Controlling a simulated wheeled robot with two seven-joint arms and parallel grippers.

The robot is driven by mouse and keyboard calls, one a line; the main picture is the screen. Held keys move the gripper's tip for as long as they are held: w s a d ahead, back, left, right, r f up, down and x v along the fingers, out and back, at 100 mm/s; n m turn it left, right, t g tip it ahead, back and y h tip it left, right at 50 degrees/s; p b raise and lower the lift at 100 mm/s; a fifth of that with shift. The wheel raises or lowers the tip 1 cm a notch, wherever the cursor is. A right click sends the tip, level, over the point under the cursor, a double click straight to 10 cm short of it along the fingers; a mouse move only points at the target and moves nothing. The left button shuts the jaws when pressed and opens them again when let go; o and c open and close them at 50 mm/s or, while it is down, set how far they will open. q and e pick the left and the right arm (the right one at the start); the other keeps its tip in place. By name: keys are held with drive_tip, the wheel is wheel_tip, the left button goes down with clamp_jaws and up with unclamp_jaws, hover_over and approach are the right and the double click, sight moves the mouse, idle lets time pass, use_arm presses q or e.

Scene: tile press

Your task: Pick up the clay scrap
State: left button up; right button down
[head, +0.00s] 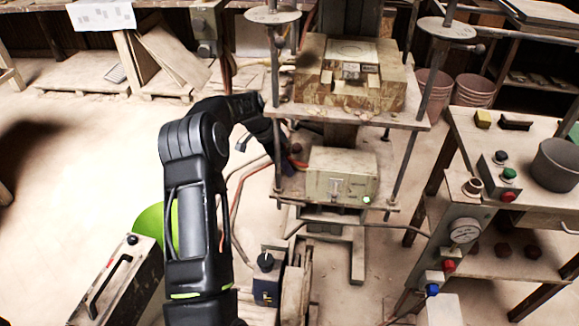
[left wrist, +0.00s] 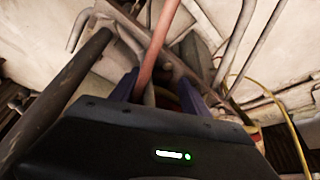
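I cannot pick out the clay scrap for certain in either view. The press (head: 408,118) stands in the middle of the head view, with a wooden mould block (head: 385,92) on its upper plate. My left arm reaches in from the lower left, and its end goes in beside the press, below that plate. The left gripper's fingers are largely hidden there in the head view. In the left wrist view the left gripper (left wrist: 160,92) has its two dark blue fingers apart, with pipes and a reddish hose beyond them. I see nothing clearly held. My right gripper is not in view.
A pale control box (head: 340,184) sits on the lower shelf of the press. Hoses and posts crowd around my left gripper. A bench (head: 460,125) with buttons and a grey pot (head: 556,165) is at right. Terracotta buckets (head: 472,88) stand behind it. Floor at left is open.

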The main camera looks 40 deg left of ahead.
use_arm(q)
clamp_jaws()
idle(0.3)
idle(0.4)
drive_tip(key=shift+s+a+r+b, duration=0.1)
drive_tip(key=shift+a+r+b, duration=0.15)
drive_tip(key=shift+r+b, duration=0.2)
wheel_tip(320, 180, up, 6)
drive_tip(key=shift+f+b, duration=0.15)
drive_tip(key=shift+b, duration=0.35)
drive_tip(key=s+a+p, duration=0.2)
drive_tip(key=s+a, duration=0.2)
drive_tip(key=a, duration=0.4)
drive_tip(key=s+a+p, duration=0.2)
drive_tip(key=s+a, duration=0.3)
drive_tip(key=a, duration=0.4)
drive_tip(key=shift+s+r+p, duration=0.2)
drive_tip(key=shift+s+p, duration=0.05)
drive_tip(key=shift+p, duration=0.15)
